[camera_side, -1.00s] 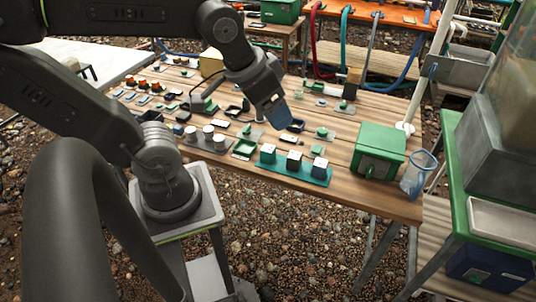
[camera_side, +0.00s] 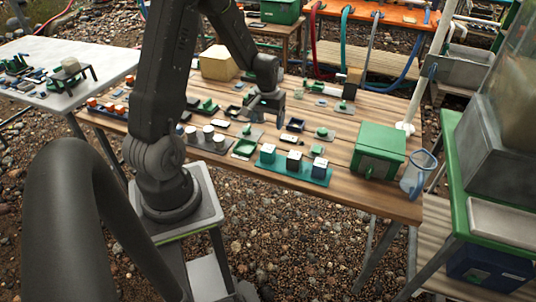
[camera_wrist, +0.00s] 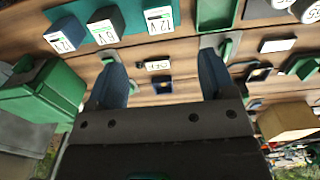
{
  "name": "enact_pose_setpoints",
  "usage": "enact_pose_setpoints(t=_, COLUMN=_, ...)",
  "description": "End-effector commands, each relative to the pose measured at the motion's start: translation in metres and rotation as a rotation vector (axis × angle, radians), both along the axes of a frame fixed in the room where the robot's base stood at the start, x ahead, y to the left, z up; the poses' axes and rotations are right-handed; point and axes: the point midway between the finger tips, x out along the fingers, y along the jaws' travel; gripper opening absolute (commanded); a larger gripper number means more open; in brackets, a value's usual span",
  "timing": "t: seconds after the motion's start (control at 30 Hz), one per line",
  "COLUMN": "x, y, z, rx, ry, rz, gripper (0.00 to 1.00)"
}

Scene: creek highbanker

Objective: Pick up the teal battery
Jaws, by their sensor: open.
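The teal battery (camera_side: 267,153) stands upright at the left end of a teal tray (camera_side: 282,172) near the table's front edge. My gripper (camera_side: 267,113) is open, pointing down over the table behind the tray. In the wrist view its fingers (camera_wrist: 159,58) are apart, with a small white label card (camera_wrist: 158,65) visible between them.
A green box (camera_side: 379,151) and a clear jug (camera_side: 417,173) stand right of the tray. White-topped cylinders (camera_side: 207,133) are to its left, with small dark and green trays behind. A tan block (camera_side: 218,64) stands farther back. Space above the batteries is clear.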

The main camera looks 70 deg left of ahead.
Motion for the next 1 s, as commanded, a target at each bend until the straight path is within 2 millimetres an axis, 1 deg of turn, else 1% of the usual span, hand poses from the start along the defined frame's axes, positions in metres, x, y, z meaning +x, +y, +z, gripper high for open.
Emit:
enact_pose_setpoints(t=0.3, x=-0.001, y=-0.001, z=-0.058, rx=-0.004, ry=0.006, rz=0.000, gripper=0.77)
enact_pose_setpoints(t=0.4, x=0.000, y=0.000, z=-0.072, rx=-0.003, ry=0.003, rz=-0.001, gripper=0.77)
enact_pose_setpoints(t=0.67, x=0.001, y=0.000, z=-0.090, rx=-0.002, ry=0.002, rz=-0.001, gripper=0.77)
enact_pose_setpoints(t=0.9, x=0.003, y=0.001, z=-0.124, rx=-0.004, ry=0.004, rz=-0.001, gripper=0.77)
enact_pose_setpoints(t=1.0, x=0.004, y=0.002, z=-0.132, rx=-0.002, ry=0.001, rz=-0.001, gripper=0.77)
